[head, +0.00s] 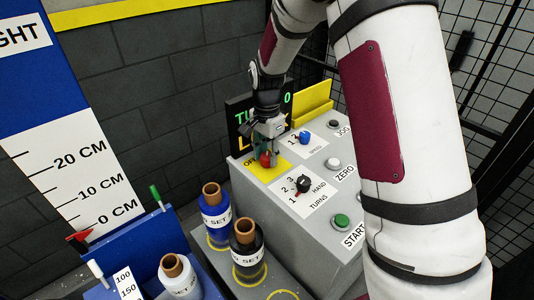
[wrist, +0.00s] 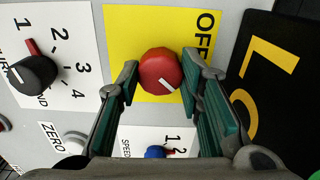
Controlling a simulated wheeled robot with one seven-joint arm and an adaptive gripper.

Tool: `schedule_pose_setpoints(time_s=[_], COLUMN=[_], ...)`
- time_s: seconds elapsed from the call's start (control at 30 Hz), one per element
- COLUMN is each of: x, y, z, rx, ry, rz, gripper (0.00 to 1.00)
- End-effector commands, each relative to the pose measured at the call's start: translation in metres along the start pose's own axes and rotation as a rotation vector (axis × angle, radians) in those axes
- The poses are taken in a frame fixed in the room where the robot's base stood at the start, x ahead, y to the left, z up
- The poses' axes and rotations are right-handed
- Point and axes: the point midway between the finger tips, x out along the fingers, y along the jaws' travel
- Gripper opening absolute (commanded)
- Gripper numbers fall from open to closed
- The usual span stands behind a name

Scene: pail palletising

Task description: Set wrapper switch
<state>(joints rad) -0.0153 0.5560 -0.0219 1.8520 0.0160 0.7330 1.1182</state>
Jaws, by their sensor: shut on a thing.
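The red rotary switch (head: 265,160) sits on a yellow plate marked OFF on the grey control panel. In the wrist view the red knob (wrist: 160,70) has a white pointer mark toward its lower right, and the OFF lettering (wrist: 205,35) is at the upper right of the plate. My gripper (head: 268,152) reaches down onto the switch. In the wrist view my gripper's green-padded fingers (wrist: 163,78) stand on both sides of the knob, shut on it. The rest of the plate's lettering is hidden.
A black HAND TURNS knob (head: 303,185), a blue SPEED knob (head: 305,137), a ZERO button (head: 333,163) and a green START button (head: 341,220) are close by. A black display (head: 243,110) stands behind. Several film rolls, one blue (head: 214,212), stand at the front left.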

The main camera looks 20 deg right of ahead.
Motion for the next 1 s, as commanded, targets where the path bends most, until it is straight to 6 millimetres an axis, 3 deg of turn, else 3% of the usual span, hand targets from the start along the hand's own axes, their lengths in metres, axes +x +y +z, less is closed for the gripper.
schedule_pose_setpoints(time_s=[0.27, 1.0], x=[0.0001, 0.0003], y=[0.0, 0.0003], z=[0.0002, 0.0002], rx=[-0.173, -0.871], ry=[-0.002, -0.003], rz=[0.0, 0.0], gripper=[0.06, 0.06])
